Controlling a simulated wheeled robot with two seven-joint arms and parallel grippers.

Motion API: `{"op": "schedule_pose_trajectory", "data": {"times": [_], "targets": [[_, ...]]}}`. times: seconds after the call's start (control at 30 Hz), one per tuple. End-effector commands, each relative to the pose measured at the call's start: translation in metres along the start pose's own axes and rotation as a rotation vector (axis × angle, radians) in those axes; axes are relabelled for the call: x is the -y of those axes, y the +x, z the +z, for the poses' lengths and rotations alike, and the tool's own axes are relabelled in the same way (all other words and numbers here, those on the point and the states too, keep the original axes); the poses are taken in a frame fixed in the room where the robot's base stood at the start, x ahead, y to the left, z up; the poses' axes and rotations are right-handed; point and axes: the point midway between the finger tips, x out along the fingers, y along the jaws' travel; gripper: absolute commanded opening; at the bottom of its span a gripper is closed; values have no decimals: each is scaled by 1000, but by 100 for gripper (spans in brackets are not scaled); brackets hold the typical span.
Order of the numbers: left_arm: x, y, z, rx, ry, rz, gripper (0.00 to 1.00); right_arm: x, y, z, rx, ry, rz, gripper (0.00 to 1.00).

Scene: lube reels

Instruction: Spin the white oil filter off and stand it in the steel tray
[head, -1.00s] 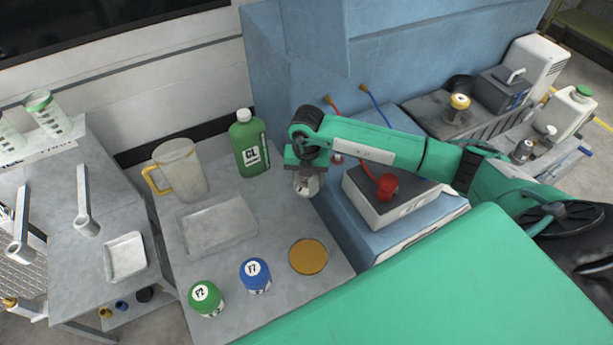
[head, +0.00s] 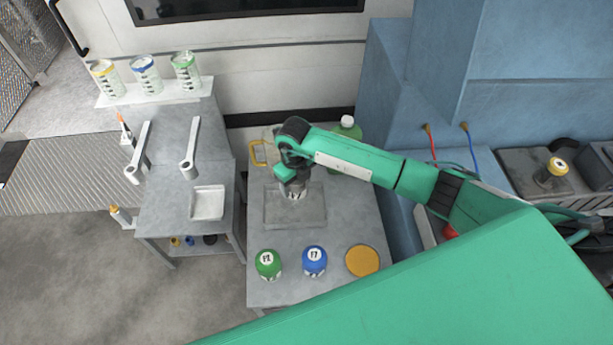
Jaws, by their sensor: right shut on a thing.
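The steel tray (head: 312,218) is a shallow grey rectangle on the grey table, below my right gripper. My right gripper (head: 295,188) points down over the far part of the tray. It is shut on the white oil filter (head: 296,195), of which only a small pale part shows under the jaws. I cannot tell whether the filter touches the tray floor. My left gripper is out of view.
A green filter (head: 268,264), a blue filter (head: 314,261) and an amber round dish (head: 362,261) line the table's front. A clear jug (head: 268,149) and a green bottle (head: 348,127) stand behind, partly hidden by my arm. A small pale tray (head: 207,203) is on the left bench.

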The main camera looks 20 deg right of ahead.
Motion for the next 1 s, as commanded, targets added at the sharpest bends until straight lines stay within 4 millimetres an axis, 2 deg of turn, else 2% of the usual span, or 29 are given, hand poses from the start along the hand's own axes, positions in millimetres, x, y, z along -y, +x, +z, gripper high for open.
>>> {"op": "schedule_pose_trajectory", "data": {"times": [0.13, 0.37, 0.77, 1.0], "targets": [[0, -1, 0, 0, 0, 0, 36, -3, 0, 2, 0, -32, 0, 30], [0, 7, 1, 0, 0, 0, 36, -3, 13, 2, 1, -32, 0, 30], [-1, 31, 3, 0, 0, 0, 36, -3, 52, 2, 0, -30, 1, 30], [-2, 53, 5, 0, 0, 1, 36, -2, 77, 2, 1, -29, 0, 30]]}}
